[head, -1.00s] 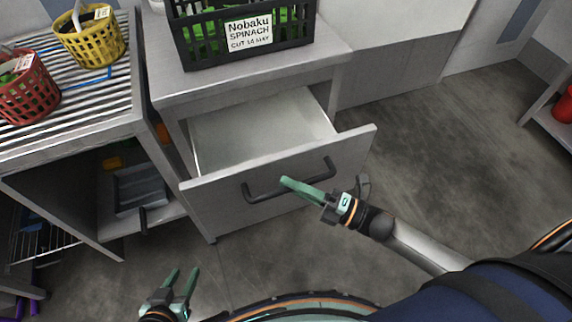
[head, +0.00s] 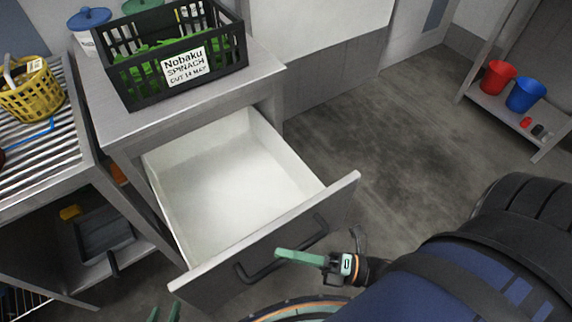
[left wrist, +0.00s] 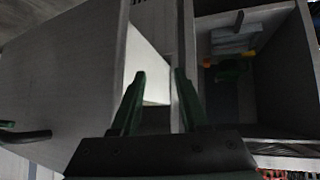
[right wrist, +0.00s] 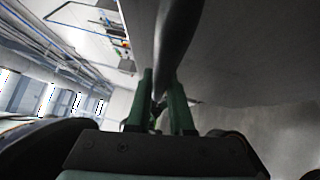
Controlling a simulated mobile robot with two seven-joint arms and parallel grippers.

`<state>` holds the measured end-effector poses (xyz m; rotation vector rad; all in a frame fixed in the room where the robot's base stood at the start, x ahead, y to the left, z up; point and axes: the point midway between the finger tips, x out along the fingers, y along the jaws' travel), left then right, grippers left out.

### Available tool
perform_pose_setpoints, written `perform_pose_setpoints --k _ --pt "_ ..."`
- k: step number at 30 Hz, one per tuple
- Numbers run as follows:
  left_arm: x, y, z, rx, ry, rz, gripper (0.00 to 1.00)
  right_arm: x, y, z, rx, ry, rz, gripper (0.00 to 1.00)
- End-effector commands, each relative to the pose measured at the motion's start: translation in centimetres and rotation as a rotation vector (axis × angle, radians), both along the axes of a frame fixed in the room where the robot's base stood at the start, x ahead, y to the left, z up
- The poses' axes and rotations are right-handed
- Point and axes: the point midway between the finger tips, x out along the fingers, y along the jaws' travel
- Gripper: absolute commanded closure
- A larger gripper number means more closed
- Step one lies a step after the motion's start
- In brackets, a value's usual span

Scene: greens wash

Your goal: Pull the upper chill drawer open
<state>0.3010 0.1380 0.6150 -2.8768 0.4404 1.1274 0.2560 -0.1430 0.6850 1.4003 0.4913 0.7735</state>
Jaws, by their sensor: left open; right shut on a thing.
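The upper chill drawer (head: 188,288) is pulled well out of its cabinet, and its white inside is empty. Its dark bar handle (head: 262,271) runs across the front. My right gripper (head: 290,255) is shut on the handle near its middle; the right wrist view shows the bar (right wrist: 175,45) between the fingers (right wrist: 164,100). My left gripper (head: 165,313) is open and empty at the lower edge of the head view, left of the drawer front. In the left wrist view its fingers (left wrist: 158,100) stand apart, with the drawer (left wrist: 70,85) beyond them.
A black crate of spinach (head: 190,92) stands on the cabinet top. A slatted table with a yellow basket (head: 35,97) is at left. A low shelf at right holds a red pot (head: 497,78) and a blue pot (head: 525,94). The floor between is clear.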

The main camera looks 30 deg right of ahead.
Motion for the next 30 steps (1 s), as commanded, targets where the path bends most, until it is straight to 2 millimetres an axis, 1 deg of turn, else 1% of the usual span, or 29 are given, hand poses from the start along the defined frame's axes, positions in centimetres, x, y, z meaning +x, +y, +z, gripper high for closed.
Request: perform_pose_setpoints --k 5,6,13,20,23,26,30 --pt "0.0 0.0 0.0 0.0 0.0 0.0 0.55 0.1 -0.1 0.0 0.0 -0.001 -0.002 1.0" --pt "0.0 0.0 0.0 0.0 0.0 0.0 0.55 0.1 -0.1 0.0 0.0 -0.001 -0.002 0.76" --pt "0.0 -0.1 0.0 -0.001 0.0 -0.001 0.55 0.1 0.0 0.0 0.0 0.0 -0.001 0.5" --pt "0.0 -0.1 0.0 -0.001 0.0 -0.001 0.55 0.0 0.0 0.0 0.0 0.0 0.0 0.5" --pt "0.0 0.0 0.0 0.0 0.0 0.0 0.55 -0.3 -0.4 -0.1 -0.001 0.002 0.0 0.5" --pt "0.0 0.0 -0.1 0.0 0.0 0.0 0.55 -1.2 -1.3 -0.4 -0.003 0.003 -0.001 0.5" --pt "0.1 0.0 -0.2 0.0 0.0 0.0 0.55 -3.2 -3.4 -0.8 -0.004 0.006 -0.001 0.5"
